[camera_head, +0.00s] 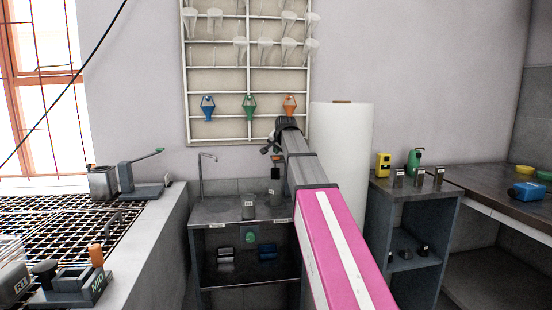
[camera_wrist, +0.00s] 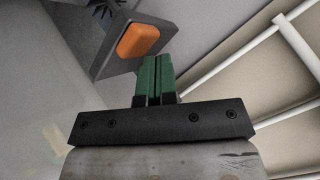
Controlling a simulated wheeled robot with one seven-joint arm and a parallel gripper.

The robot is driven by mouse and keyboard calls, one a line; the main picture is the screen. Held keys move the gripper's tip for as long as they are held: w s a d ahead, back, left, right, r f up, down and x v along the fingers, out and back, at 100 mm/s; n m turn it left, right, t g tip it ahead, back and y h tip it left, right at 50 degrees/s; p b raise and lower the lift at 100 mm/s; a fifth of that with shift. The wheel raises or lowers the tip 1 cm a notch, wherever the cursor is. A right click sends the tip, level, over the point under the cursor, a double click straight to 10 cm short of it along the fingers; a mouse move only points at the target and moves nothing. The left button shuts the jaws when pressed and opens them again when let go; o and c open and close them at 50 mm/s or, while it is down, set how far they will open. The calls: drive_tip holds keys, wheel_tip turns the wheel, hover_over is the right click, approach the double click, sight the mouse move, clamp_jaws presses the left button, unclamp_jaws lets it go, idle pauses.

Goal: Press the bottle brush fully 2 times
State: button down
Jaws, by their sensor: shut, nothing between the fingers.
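In the wrist view an orange rounded button sits on a dark grey square block, with black bristles beside it at the top left; I take this to be the bottle brush (camera_wrist: 138,41). In the head view it appears as a small dark item (camera_head: 275,172) above the sink counter, just below my arm's end. My gripper (camera_wrist: 155,58) has green fingers pressed together with nothing between them. Their tips are close to the block's lower right edge in the picture. I cannot tell whether they touch it. In the head view the fingers are too small to make out clearly.
A wall rack (camera_head: 248,78) with glassware and coloured hanging items stands behind my arm. A white roll (camera_head: 342,150) is right of it. Grey beakers (camera_head: 248,207) stand on the sink counter (camera_head: 215,212). A grating bench (camera_head: 40,225) is at left, a shelf unit (camera_head: 385,225) at right.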

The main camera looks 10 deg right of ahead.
sight(278, 162)
drive_tip(key=shift+f, duration=3.45)
idle(3.3)
idle(0.3)
drive_tip(key=shift+r, duration=3.9)
